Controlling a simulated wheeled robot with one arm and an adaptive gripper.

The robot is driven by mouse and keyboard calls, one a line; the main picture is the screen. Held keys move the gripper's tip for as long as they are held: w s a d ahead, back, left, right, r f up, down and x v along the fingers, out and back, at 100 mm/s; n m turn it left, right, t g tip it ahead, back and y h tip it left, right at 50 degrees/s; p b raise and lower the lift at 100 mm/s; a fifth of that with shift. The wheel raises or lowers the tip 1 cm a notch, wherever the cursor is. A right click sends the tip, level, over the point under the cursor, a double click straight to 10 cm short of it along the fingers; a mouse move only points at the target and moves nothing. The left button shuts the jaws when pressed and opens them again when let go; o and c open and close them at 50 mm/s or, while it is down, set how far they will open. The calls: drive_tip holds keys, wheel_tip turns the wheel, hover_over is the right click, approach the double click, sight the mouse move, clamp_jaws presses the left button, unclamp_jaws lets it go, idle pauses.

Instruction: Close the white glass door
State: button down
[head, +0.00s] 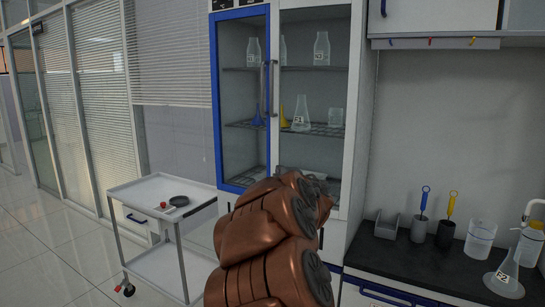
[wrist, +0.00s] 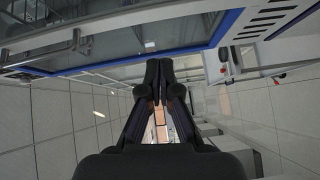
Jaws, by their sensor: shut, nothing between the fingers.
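The white glass door (head: 316,88) is the right door of the tall cabinet in the head view, beside the blue-framed glass door (head: 242,95). Upright grey handles (head: 273,88) stand where the two doors meet. The white door looks nearly in line with the blue one; I cannot tell if it is fully shut. My arm hides its lower part. In the wrist view, my gripper (wrist: 158,65) is shut and empty, its fingertips close to the blue frame (wrist: 228,22). I cannot tell if they touch. My gripper is hidden behind my arm in the head view.
A white trolley (head: 150,192) with a dark pan (head: 180,201) stands left of the cabinet. A black counter (head: 415,255) with a flask (head: 505,274) and beakers lies to the right. Glassware stands on the cabinet shelves. Tiled floor (head: 40,235) is free at the left.

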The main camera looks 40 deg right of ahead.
sight(273, 158)
drive_tip(key=w+d+n+p, duration=0.1)
drive_tip(key=w+d, duration=0.1)
drive_tip(key=w, duration=0.2)
drive_tip(key=w+d+n+t+y+p, duration=0.1)
drive_tip(key=w+d+p, duration=0.1)
drive_tip(key=w+d, duration=0.1)
drive_tip(key=w+d+n+y+p, duration=0.1)
drive_tip(key=w+d, duration=0.1)
drive_tip(key=w, duration=0.3)
drive_tip(key=shift+d+t+p, duration=0.2)
drive_tip(key=shift+t+p, duration=0.1)
drive_tip(key=shift+p, duration=0.1)
drive_tip(key=shift+d+f, duration=0.1)
drive_tip(key=shift+d, duration=0.25)
drive_tip(key=shift+w, duration=0.1)
idle(0.4)
